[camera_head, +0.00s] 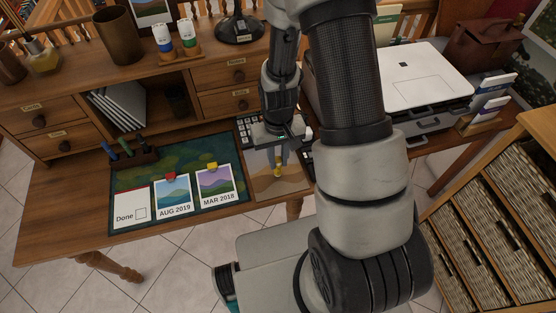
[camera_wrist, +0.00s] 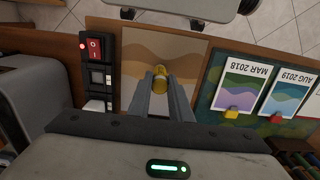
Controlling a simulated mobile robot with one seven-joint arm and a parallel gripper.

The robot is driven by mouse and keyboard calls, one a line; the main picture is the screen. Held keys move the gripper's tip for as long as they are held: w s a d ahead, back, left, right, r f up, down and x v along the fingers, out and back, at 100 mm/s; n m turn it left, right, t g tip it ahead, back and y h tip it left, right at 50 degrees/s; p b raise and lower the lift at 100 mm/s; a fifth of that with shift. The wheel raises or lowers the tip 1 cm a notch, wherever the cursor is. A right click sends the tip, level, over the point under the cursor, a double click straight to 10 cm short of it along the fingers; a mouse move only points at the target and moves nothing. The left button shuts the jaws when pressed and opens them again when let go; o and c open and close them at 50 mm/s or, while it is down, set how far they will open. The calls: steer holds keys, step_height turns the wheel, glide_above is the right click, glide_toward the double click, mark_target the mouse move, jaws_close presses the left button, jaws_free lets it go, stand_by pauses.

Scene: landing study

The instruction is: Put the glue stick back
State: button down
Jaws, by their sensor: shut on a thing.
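My gripper (camera_head: 278,166) is low over the right part of the desk, pointing down. Its two fingers are shut on a small yellow cylinder, which I take to be the glue stick (camera_head: 279,173). In the wrist view my gripper (camera_wrist: 160,80) has the glue stick (camera_wrist: 160,74) between its fingertips, over a tan picture with wavy dunes (camera_wrist: 182,50). I cannot tell whether it touches the picture. On the desk's upper shelf, two white bottle-like items, one blue-marked (camera_head: 163,38) and one green-marked (camera_head: 187,33), stand in a small wooden holder (camera_head: 181,55).
A dark green mat (camera_head: 128,178) carries photo cards (camera_head: 215,182) and a "Done" card (camera_head: 130,209). A pen stand (camera_head: 134,157) is at its back left. A panel with a red switch (camera_wrist: 93,46) lies beside the picture. A printer (camera_head: 425,75) stands right; a brown cup (camera_head: 119,36) stands on the shelf.

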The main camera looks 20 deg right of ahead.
steer(key=shift+f, duration=0.3)
steer(key=c, duration=1.6)
jaws_free()
